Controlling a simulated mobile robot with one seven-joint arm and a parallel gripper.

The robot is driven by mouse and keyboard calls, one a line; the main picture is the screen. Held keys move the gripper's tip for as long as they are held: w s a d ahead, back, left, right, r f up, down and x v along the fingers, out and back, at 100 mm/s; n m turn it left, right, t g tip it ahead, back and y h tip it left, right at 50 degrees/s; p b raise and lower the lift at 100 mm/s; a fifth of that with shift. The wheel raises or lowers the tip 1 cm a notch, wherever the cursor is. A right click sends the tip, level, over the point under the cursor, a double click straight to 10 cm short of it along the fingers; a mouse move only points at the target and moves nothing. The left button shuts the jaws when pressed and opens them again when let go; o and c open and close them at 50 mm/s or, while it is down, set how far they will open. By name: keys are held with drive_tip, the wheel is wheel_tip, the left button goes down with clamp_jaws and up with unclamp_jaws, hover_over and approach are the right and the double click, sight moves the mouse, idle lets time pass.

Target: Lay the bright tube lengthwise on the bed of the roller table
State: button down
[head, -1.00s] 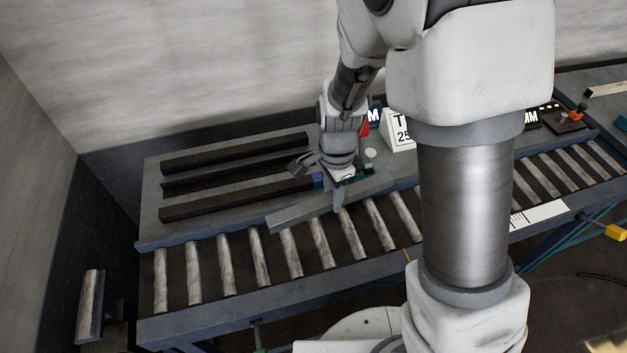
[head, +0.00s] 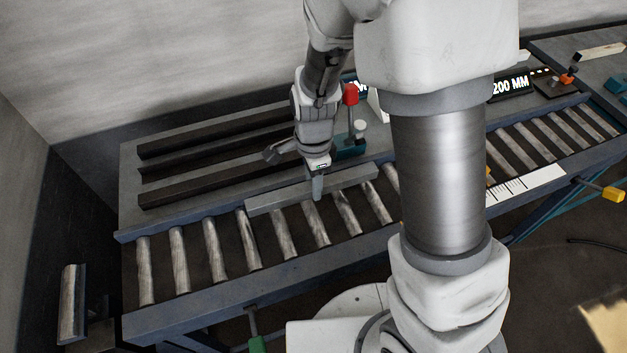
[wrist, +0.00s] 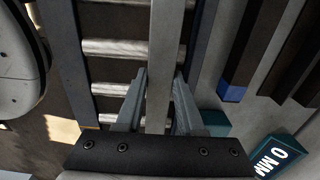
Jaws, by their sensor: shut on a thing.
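The bright tube (head: 350,177) is a straight light-grey bar. My gripper (head: 317,188) is shut on it near its middle, with a finger on each side; the wrist view shows the tube (wrist: 164,50) between the fingers (wrist: 158,95). The tube runs along the length of the roller table (head: 280,272), over the back part of its rollers and close to the back rail. I cannot tell whether its underside touches the rollers. Part of the tube is hidden by my gripper.
Several dark bars (head: 215,178) lie on the shelf behind the rollers. A red-topped device (head: 351,95) stands just behind my gripper. A "200 MM" display (head: 510,85) and white scale (head: 525,185) are at the right. Rollers in front of the tube are bare.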

drive_tip(key=shift+f+b, duration=0.35)
drive_tip(key=shift+f, duration=0.35)
drive_tip(key=shift+f+b, duration=0.4)
drive_tip(key=shift+f, duration=0.25)
drive_tip(key=shift+c, duration=2.2)
unclamp_jaws()
drive_tip(key=shift+r, duration=0.15)
wheel_tip(320, 180, up, 17)
drive_tip(key=p, duration=0.3)
drive_tip(key=s+d+r+n+t, duration=0.5)
drive_tip(key=s+d+r+n, duration=0.5)
drive_tip(key=n, duration=0.4)
drive_tip(key=shift+s+d+r+n+t, duration=0.35)
drive_tip(key=shift+s+r, duration=0.4)
drive_tip(key=shift+s, duration=0.45)
